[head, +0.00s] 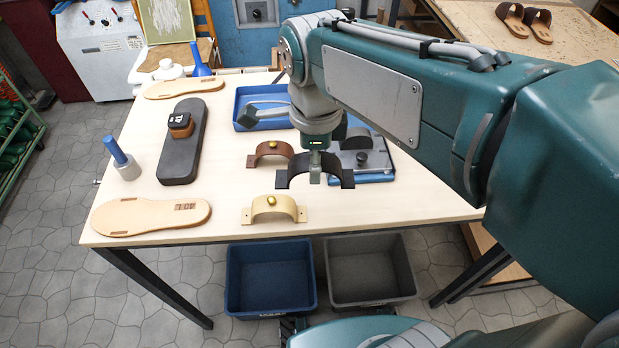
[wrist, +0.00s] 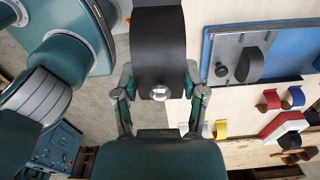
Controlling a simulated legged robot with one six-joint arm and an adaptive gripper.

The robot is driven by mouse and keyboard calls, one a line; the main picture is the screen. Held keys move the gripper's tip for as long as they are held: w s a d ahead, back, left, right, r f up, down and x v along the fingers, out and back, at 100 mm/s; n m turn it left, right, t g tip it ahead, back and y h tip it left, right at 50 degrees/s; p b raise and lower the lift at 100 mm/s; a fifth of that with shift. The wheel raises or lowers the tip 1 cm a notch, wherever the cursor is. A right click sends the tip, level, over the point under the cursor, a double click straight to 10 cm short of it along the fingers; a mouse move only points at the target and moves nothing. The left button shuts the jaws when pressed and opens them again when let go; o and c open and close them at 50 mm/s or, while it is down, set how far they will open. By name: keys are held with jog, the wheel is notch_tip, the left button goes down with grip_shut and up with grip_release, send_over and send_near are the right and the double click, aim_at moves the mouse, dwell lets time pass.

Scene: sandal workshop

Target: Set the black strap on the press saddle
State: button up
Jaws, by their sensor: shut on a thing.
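The black strap (head: 334,164) is an arched band with flat end tabs. My gripper (head: 315,165) is shut on it and holds it over the table's front half, left of and in front of the press. In the wrist view the strap (wrist: 157,45) rises between the fingers (wrist: 160,95), with a silver stud near its lower end. The press has a blue base (head: 374,178) and a grey plate (head: 350,164). A dark rounded saddle (head: 358,139) is partly hidden by my arm. In the wrist view the saddle (wrist: 250,64) stands on the plate beside a round black knob, apart from the strap.
A brown strap (head: 270,149) and a cream strap (head: 273,207) lie close left. A blue tray (head: 241,112) stands behind. A dark sole block (head: 182,155), pale soles (head: 150,217) and a blue-handled tool (head: 122,158) occupy the left. Two bins (head: 270,279) sit below the front edge.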

jog(key=w+d, duration=0.4)
jog(key=w, duration=0.4)
jog(key=shift+w+f, duration=0.15)
jog(key=shift+w, duration=0.25)
jog(key=n, duration=0.1)
send_over(357, 131)
jog(key=shift+f, duration=4.85)
jog(key=shift+f, duration=0.2)
jog(key=o, duration=1)
jog(key=shift+c, duration=0.2)
jog(key=shift+o, duration=0.4)
